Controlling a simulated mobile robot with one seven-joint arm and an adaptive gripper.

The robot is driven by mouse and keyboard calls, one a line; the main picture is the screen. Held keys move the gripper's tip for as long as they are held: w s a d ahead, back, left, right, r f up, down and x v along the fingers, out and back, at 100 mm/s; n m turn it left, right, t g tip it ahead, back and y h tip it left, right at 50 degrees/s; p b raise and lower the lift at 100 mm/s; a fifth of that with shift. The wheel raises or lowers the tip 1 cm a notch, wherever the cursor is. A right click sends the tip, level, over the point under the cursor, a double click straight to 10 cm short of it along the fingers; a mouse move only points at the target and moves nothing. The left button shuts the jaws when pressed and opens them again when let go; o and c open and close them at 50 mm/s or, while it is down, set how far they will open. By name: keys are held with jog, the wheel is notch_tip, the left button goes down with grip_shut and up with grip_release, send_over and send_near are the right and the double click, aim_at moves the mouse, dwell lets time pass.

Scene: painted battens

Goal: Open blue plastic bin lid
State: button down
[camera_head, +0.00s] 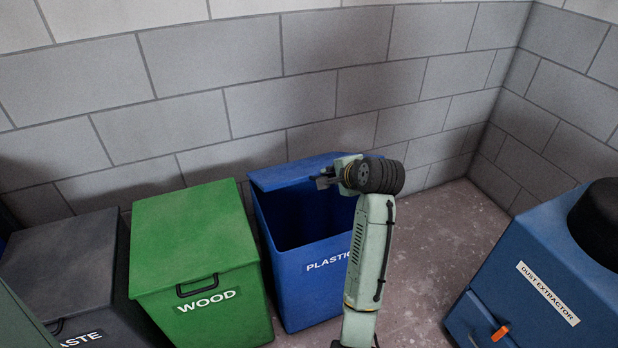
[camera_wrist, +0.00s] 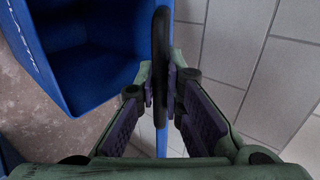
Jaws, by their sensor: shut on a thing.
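The blue bin marked PLASTIC (camera_head: 290,290) stands against the wall with its dark inside showing. Its blue lid (camera_head: 285,176) is raised and stands up at the back of the opening. In the wrist view the lid shows edge-on as a thin blue strip (camera_wrist: 161,140), with the open bin (camera_wrist: 110,88) to its left. My gripper (camera_head: 323,181) is at the raised lid, above the opening. In the wrist view my gripper (camera_wrist: 164,92) is shut on the lid's black handle (camera_wrist: 162,45). My arm hides the bin's right side in the head view.
A green WOOD bin (camera_head: 190,240) with its lid down stands close on the left, with a dark grey bin (camera_head: 65,260) beyond it. A blue dust extractor (camera_head: 535,270) stands at the right. The grey block wall (camera_head: 300,95) is close behind. Bare floor (camera_head: 445,235) lies between bin and extractor.

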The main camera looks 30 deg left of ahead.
jog(key=shift+w+a+r, duration=0.15)
jog(key=shift+a+r, duration=0.15)
jog(key=shift+r, duration=0.2)
jog(key=shift+g+h, duration=0.6)
jog(key=shift+h, duration=0.1)
jog(key=shift+w+a+r, duration=0.55)
jog(key=shift+a+r, duration=0.1)
jog(key=shift+r, duration=0.4)
jog(key=shift+w+a+r, duration=0.5)
jog(key=shift+a+r, duration=0.2)
jog(key=shift+r, duration=0.3)
jog(key=shift+w+a+r, duration=0.55)
jog(key=shift+a+r, duration=0.1)
jog(key=shift+r, duration=0.4)
jog(key=w+a+r+h, duration=0.1)
jog(key=w+a+r, duration=0.3)
jog(key=a+r, duration=0.1)
jog(key=shift+g, duration=0.4)
